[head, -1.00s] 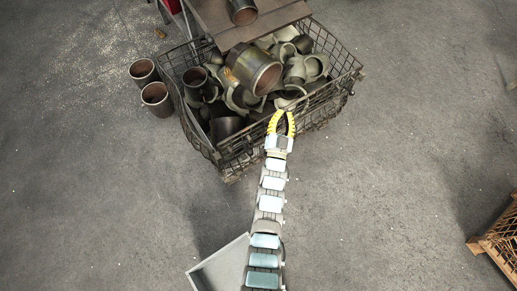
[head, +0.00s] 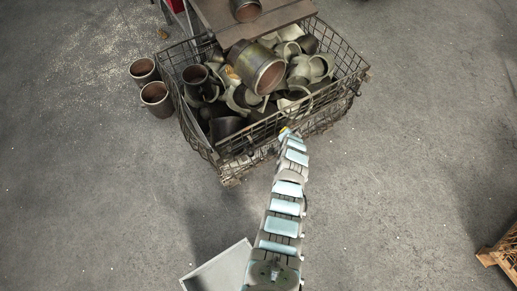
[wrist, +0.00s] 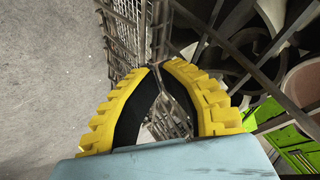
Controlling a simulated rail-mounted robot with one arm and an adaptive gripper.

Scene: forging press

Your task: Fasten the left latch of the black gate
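The dark wire cage (head: 340,62) has a mesh front side facing me; I take this as the black gate (head: 245,145). I cannot make out its left latch. My gripper (wrist: 158,68) has two yellow fingers with black inner pads, bowed with tips close together at the wire mesh (wrist: 118,30). Thin metal bars show at the tips and in the gap behind them; I cannot tell whether the fingers clamp one. In the head view, my arm hides most of the gripper (head: 284,131), which is at the cage's front side, around its middle.
Metal pipe fittings (head: 258,68) fill the cage. Two rusty cups (head: 156,98) stand on the floor at its left. A brown plate (head: 265,28) overhangs the back. A wooden crate (head: 500,250) is at lower right. The floor (head: 400,200) is mostly clear.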

